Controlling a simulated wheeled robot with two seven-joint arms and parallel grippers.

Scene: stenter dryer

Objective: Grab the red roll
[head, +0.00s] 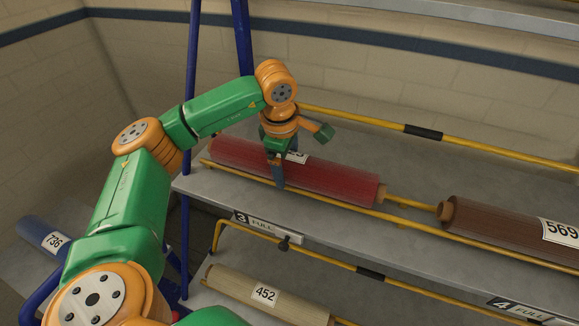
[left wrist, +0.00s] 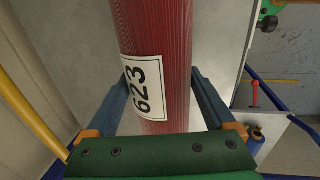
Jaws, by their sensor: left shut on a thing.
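The red roll (head: 325,178) lies on the upper grey shelf in the head view, along a yellow rail. Its brown core end shows at the right. My left gripper (head: 279,172) reaches down over the left half of the roll and is shut on it. In the left wrist view the red roll (left wrist: 180,60) runs between the two blue fingers of my left gripper (left wrist: 163,100), with a white label reading 623 facing the camera. The fingertips are partly hidden behind the roll. My right gripper is not in view.
A brown roll (head: 490,225) labelled 569 lies to the right on the same shelf. A beige roll (head: 235,284) labelled 452 lies on the shelf below, and a blue roll (head: 35,232) labelled 736 is at the lower left. Yellow rails (head: 470,144) and blue posts (head: 192,60) frame the rack.

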